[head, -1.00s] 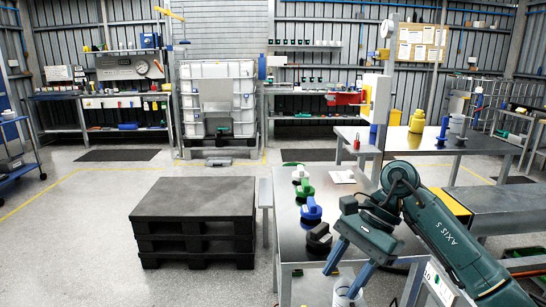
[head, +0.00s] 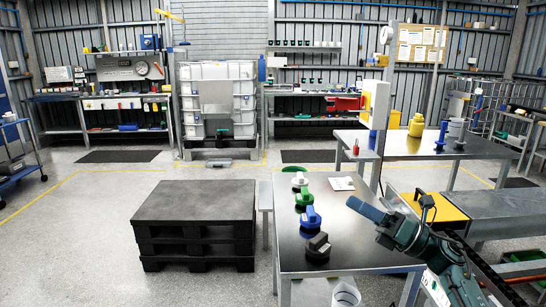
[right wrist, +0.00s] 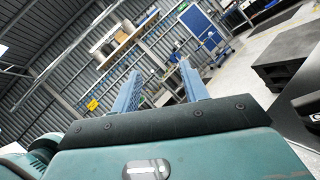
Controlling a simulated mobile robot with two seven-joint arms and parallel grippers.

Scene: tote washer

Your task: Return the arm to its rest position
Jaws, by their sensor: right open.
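My right gripper (head: 366,208) is the dark green unit with blue fingers in the head view. It is held up at the right side of the near steel table (head: 345,258), pointing left, and holds nothing. In the right wrist view its two blue fingers (right wrist: 160,76) stand apart with nothing between them. My right arm (head: 440,252) is folded at the lower right of the head view. My left gripper is not in view.
A row of handled parts stands on the near table: black (head: 318,247), blue (head: 311,218), green (head: 304,199) and white (head: 300,180). A white bucket (head: 346,293) is below the front edge. A black pallet stack (head: 195,215) stands left; floor around it is clear.

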